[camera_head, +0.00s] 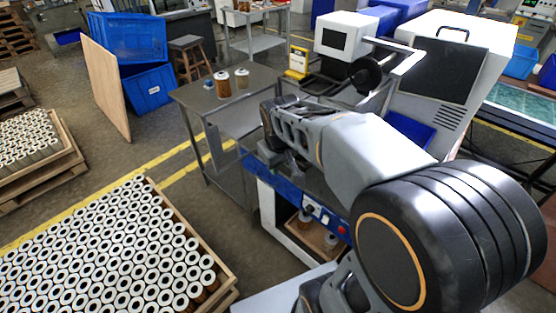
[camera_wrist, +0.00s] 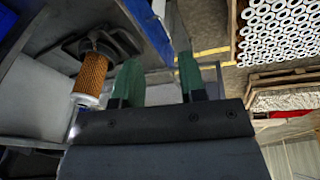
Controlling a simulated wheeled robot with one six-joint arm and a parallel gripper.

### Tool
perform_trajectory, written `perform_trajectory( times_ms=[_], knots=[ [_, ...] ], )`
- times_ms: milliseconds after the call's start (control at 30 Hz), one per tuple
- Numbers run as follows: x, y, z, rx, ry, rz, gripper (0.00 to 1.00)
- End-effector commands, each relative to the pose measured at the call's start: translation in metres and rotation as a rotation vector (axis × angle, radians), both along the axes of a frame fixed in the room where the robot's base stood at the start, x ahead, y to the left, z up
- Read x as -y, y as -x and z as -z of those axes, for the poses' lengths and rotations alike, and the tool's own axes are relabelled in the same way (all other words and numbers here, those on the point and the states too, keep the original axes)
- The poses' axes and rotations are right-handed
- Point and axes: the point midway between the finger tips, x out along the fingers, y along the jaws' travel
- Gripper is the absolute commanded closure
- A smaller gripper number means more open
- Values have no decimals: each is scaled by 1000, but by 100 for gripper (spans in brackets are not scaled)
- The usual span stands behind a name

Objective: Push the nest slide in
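In the wrist view an orange pleated filter cartridge (camera_wrist: 91,77) with a pale end cap sits in a dark bracket (camera_wrist: 124,38), which looks like the nest of the slide. My gripper (camera_wrist: 160,80) shows there as two green fingers spread apart with nothing between them. The fingers are to the right of the cartridge and look apart from it. In the head view my gripper (camera_head: 287,165) is low beside the blue front (camera_head: 295,200) of the machine. My arm hides the nest and slide there.
A large pallet of cartridges (camera_head: 110,245) fills the lower left floor. Buttons sit on the machine's blue front, and a bin with cartridges (camera_head: 305,228) is below. Open floor lies between pallet and table.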

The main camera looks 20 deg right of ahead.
Motion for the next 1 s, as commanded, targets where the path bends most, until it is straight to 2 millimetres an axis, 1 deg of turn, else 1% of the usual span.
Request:
perform_trajectory(
  times_ms=[33,100,200,300,400,533,633,1000],
  knots=[
    [8,-20,-3,-26,19,-27,62],
    [17,-43,-3,-54,45,-72,62],
    [29,-70,2,-92,75,-127,62],
    [39,-91,8,-120,98,-171,62],
    [46,-104,13,-141,111,-199,62],
    [53,-112,23,-154,120,-216,62],
    [56,-114,37,-158,122,-219,62],
    [68,-118,106,-157,120,-216,62]
  ],
)
